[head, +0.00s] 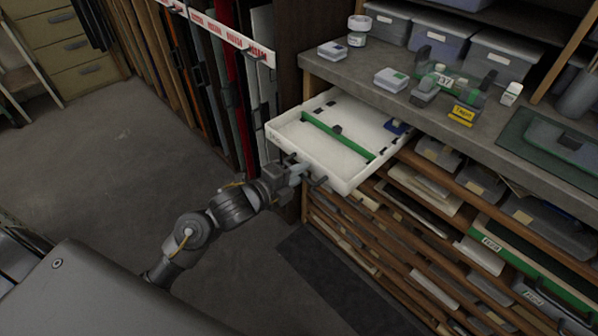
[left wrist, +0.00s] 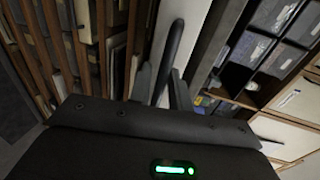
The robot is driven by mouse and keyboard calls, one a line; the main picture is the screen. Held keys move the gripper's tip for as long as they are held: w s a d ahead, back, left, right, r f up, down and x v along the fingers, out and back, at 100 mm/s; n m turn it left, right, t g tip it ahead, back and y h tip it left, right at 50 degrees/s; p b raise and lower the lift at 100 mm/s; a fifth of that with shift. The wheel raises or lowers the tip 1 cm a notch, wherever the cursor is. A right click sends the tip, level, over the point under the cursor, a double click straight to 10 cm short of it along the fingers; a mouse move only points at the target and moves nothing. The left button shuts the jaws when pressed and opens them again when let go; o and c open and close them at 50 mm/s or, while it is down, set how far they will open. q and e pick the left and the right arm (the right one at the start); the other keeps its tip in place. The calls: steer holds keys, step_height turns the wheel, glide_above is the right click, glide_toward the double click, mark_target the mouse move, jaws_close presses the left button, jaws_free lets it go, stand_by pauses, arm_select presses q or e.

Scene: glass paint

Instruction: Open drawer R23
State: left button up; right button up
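A white drawer (head: 350,182) with a green divider (head: 337,135) is pulled out of the wooden rack under the grey worktop. The writing on its front is too small to read. Its dark bar handle (head: 319,182) is on the front face. My left gripper (head: 299,172) is at this handle, at the drawer's front. In the left wrist view the curved handle (left wrist: 171,52) rises just in front of my left gripper, beside a grey finger. I cannot tell whether the fingers are closed on it. My right gripper is not in view.
The worktop (head: 345,70) carries bins, small boxes and jars. More shelves with trays and flat sheets lie below and right of the drawer. Upright panels (head: 230,90) stand left of it. A dark mat (head: 340,285) lies on the floor. The floor at left is clear.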

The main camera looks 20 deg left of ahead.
arm_select(q)
steer(key=shift+o, duration=0.7)
steer(key=v, duration=1)
steer(key=shift+s+a, duration=0.15)
steer(key=shift+s, duration=0.2)
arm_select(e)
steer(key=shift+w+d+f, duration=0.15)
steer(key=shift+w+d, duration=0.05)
arm_select(q)
steer(key=shift+r, duration=0.2)
